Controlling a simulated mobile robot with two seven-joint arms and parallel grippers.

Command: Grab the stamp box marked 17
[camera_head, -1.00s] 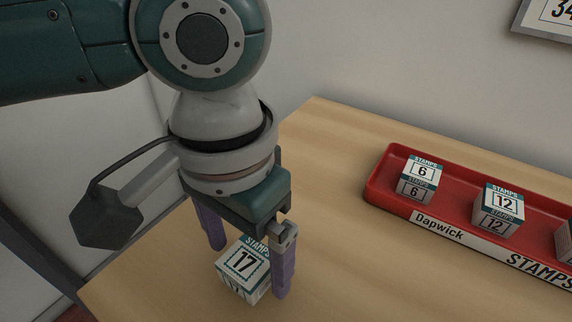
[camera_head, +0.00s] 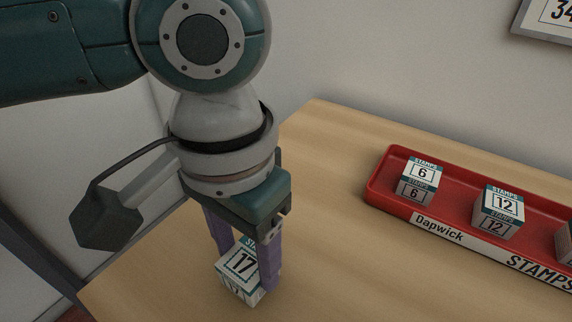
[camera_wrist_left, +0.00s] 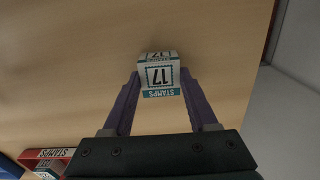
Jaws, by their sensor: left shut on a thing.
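The stamp box marked 17 (camera_head: 240,269) is a small white cube with a teal STAMPS band, on the wooden counter near its left front edge. My left gripper (camera_head: 250,270) points down over it, with its purple fingers shut on two opposite sides of the box. In the left wrist view the box (camera_wrist_left: 160,76) sits between the fingertips of my left gripper (camera_wrist_left: 158,85), its number upside down. The box appears to rest on the counter. My right gripper is in neither view.
A red tray (camera_head: 388,206) labelled Dapwick and STAMPS stands at the right, holding stamp boxes marked 6 (camera_head: 418,182) and 12 (camera_head: 499,212) and a partly cut-off one. Bare counter (camera_head: 340,260) lies between the gripper and the tray. A wall is behind.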

